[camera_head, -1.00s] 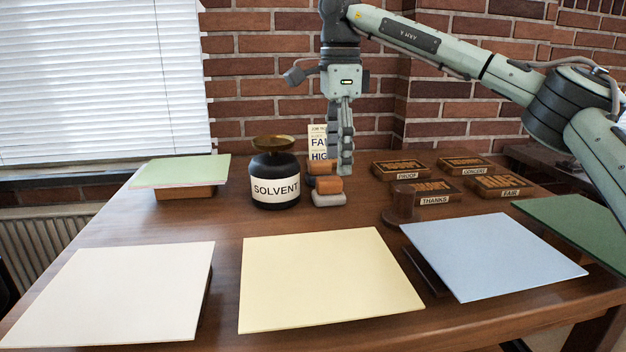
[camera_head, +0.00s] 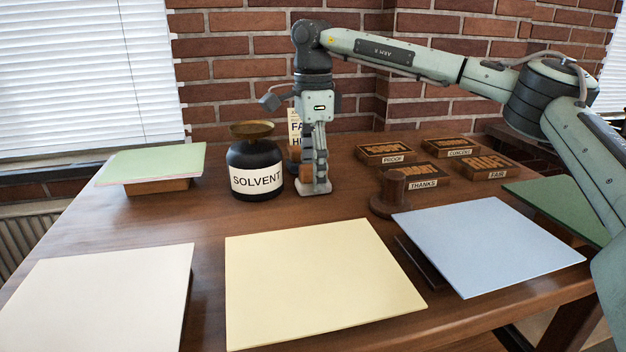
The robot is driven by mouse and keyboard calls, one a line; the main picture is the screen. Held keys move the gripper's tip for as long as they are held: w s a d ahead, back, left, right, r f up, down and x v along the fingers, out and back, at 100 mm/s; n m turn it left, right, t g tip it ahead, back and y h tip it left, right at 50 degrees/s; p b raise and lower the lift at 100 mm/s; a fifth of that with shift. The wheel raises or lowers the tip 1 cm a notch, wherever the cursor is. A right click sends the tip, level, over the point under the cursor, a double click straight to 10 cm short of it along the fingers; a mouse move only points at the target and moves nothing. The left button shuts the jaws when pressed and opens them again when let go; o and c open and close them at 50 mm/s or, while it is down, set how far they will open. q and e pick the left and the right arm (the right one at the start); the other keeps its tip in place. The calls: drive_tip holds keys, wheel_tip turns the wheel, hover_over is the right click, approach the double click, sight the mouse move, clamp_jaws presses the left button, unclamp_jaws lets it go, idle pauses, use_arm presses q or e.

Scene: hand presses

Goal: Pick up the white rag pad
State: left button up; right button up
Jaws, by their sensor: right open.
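The white rag pad (camera_head: 316,190) has a pale grey-white base and an orange-brown grip. It lies on the table just right of the black solvent jar (camera_head: 257,170). My right gripper (camera_head: 318,178) points straight down at the pad, its fingers low over it and covering most of the grip. The jaws are open; the fingers are seen nearly edge-on, so I cannot tell whether they touch the pad. My left gripper is out of view.
Behind the pad stand another orange-brown piece (camera_head: 294,150) and a card (camera_head: 295,125), partly hidden. A round wooden knob piece (camera_head: 388,192) and several labelled stamp blocks (camera_head: 424,175) are to the right. Yellow (camera_head: 320,275) and blue (camera_head: 485,245) sheets lie in front.

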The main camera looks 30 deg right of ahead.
drive_tip(key=shift+c, duration=0.3)
drive_tip(key=c, duration=1.2)
drive_tip(key=shift+r, duration=0.15)
wheel_tip(320, 180, up, 9)
drive_tip(key=shift+r, duration=0.4)
